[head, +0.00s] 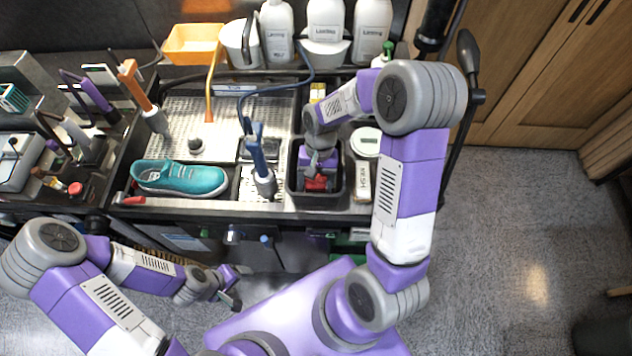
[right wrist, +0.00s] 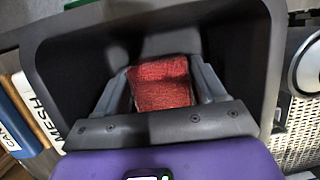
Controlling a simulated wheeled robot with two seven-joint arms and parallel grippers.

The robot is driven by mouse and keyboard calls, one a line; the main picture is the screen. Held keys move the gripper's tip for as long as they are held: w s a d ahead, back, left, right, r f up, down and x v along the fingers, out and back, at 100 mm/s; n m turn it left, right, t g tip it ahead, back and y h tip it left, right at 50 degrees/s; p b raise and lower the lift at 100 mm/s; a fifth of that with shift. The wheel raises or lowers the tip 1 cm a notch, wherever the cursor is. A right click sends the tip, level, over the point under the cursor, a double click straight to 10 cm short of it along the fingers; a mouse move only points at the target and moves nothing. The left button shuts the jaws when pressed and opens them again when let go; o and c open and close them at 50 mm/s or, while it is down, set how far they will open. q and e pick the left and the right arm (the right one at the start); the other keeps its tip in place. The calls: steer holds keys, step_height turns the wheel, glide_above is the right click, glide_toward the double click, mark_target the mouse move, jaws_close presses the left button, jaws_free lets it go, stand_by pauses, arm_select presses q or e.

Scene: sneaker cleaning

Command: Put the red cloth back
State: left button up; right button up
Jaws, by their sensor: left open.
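The red cloth (head: 316,184) is a small folded block inside the dark open bin (head: 294,186) at the counter's front edge. In the right wrist view the cloth (right wrist: 161,83) sits between the two grey fingers of my right gripper (right wrist: 162,75), which press against its left and right sides. The bin's dark walls (right wrist: 75,60) surround the gripper and cloth. In the head view my right gripper (head: 317,172) points down into the bin and partly hides the cloth. My left gripper (head: 234,286) is open and empty, low in front of the counter.
A teal sneaker (head: 180,178) lies left of the bin. A blue-handled tool (head: 259,160) stands between them. A MESH-labelled box (head: 361,182) and a round white dish (head: 367,141) are to the right. White bottles (head: 325,22) line the back.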

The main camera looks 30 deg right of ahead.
steer(key=o, duration=0.4)
steer(key=shift+s+a+f, duration=0.1)
steer(key=shift+s+f, duration=0.1)
steer(key=shift+f, duration=0.35)
steer(key=shift+s, duration=0.1)
steer(key=shift+r+p, duration=0.3)
steer(key=shift+r, duration=0.1)
steer(key=p+v, duration=0.2)
steer(key=v, duration=1)
steer(key=shift+w+r, duration=0.25)
steer(key=shift+w, duration=0.2)
